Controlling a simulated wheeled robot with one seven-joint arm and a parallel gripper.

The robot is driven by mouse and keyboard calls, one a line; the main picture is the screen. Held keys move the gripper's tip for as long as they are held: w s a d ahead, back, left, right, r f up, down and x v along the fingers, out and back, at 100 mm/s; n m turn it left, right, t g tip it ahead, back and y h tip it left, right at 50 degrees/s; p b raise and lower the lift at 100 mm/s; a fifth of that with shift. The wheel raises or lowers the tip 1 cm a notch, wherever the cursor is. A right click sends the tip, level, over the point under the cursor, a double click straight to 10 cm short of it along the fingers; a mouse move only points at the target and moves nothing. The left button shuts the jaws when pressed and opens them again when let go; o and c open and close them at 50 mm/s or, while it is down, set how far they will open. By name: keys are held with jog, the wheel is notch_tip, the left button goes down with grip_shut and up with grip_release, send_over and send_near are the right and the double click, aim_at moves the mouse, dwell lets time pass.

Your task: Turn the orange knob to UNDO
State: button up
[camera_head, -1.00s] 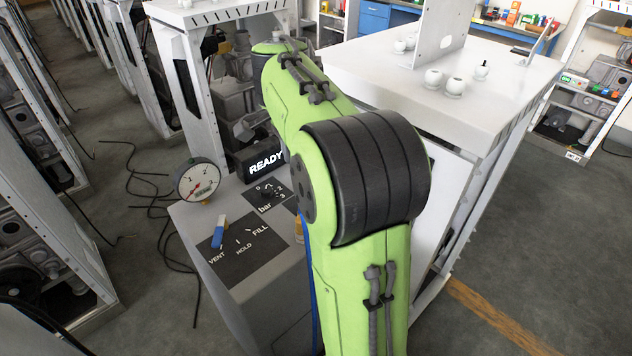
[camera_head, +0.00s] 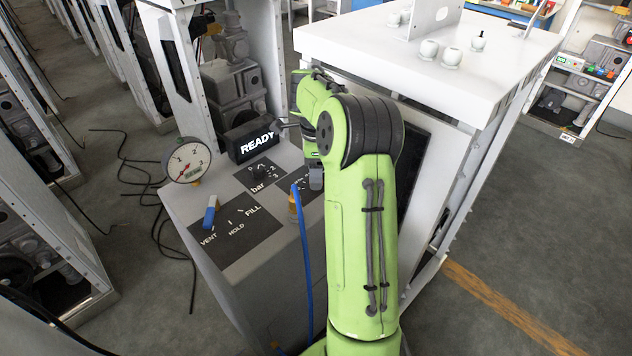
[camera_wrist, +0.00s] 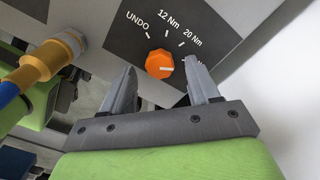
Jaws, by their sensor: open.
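The orange knob (camera_wrist: 159,64) shows in the wrist view on a dark dial plate (camera_wrist: 125,45) with the marks UNDO, 12 Nm, 20 Nm and a further mark partly hidden by a finger. Its pale pointer line points right, toward that partly hidden mark and away from UNDO. My gripper (camera_wrist: 162,78) is open, its two grey fingers on either side of the knob in the picture. I cannot tell whether they touch it. In the head view my arm hides the knob, and part of its dark plate (camera_head: 312,192) shows beside the arm.
A brass fitting with a blue hose (camera_wrist: 50,58) stands left of the dial plate, close to my gripper. In the head view a gauge (camera_head: 187,161), a READY display (camera_head: 254,140), a bar dial (camera_head: 262,172) and a blue VENT/HOLD/FILL lever (camera_head: 211,213) share the panel top.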

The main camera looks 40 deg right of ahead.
jog(key=shift+f, duration=0.8)
jog(key=shift+c, duration=0.3)
jog(key=shift+r, duration=0.1)
jog(key=c, duration=1)
